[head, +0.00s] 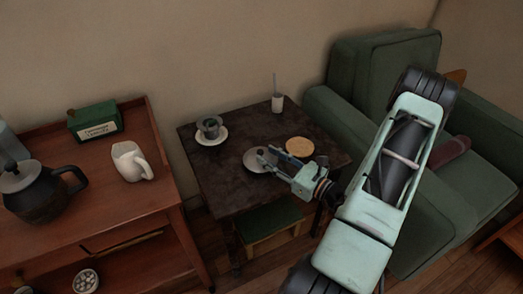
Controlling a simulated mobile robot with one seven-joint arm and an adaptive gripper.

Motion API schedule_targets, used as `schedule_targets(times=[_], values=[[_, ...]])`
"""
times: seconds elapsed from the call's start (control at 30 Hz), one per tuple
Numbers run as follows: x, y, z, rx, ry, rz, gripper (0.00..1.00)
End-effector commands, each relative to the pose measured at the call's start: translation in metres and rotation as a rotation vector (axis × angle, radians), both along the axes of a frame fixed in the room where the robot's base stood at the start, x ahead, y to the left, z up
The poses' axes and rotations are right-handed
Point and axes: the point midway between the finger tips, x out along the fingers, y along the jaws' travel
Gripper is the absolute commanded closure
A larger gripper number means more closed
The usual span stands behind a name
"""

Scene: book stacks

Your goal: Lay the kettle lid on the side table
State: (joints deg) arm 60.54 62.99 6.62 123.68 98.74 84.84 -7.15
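The dark wooden side table (222,182) stands in the middle of the head view. A round grey disc (251,163), which looks like the kettle lid, is at the middle of its top. It looks flat on or very close to the tabletop. My gripper (264,155) reaches in from the right, with its fingertips over the disc. The fingers partly cover the disc, and I cannot tell whether they hold its knob. A dark kettle (42,196) stands on the wooden cabinet at the left; its top looks covered by a grey, knobbed piece.
The side table also bears a cup on a saucer (210,134), a white holder (277,104) and a round tan disc (299,147). A white jug (128,163) and a green box (94,122) are on the cabinet (118,206). A green armchair (352,130) stands close right.

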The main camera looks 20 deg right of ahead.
Motion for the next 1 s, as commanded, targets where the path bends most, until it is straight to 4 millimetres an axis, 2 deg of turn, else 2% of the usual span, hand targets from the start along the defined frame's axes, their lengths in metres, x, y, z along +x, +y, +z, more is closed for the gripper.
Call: schedule_targets(times=[0.03,0.2,0.4,0.57,1.0], values=[[-0.011,-0.007,0.002,0.0,0.001,-0.006,0.68],[-0.043,-0.021,0.002,-0.001,0.0,-0.004,0.68],[-0.067,-0.031,0.001,-0.001,-0.001,-0.002,0.68],[-0.072,-0.033,0.001,0.0,-0.001,0.001,0.68],[-0.072,-0.033,0.001,0.0,-0.001,0.0,0.68]])
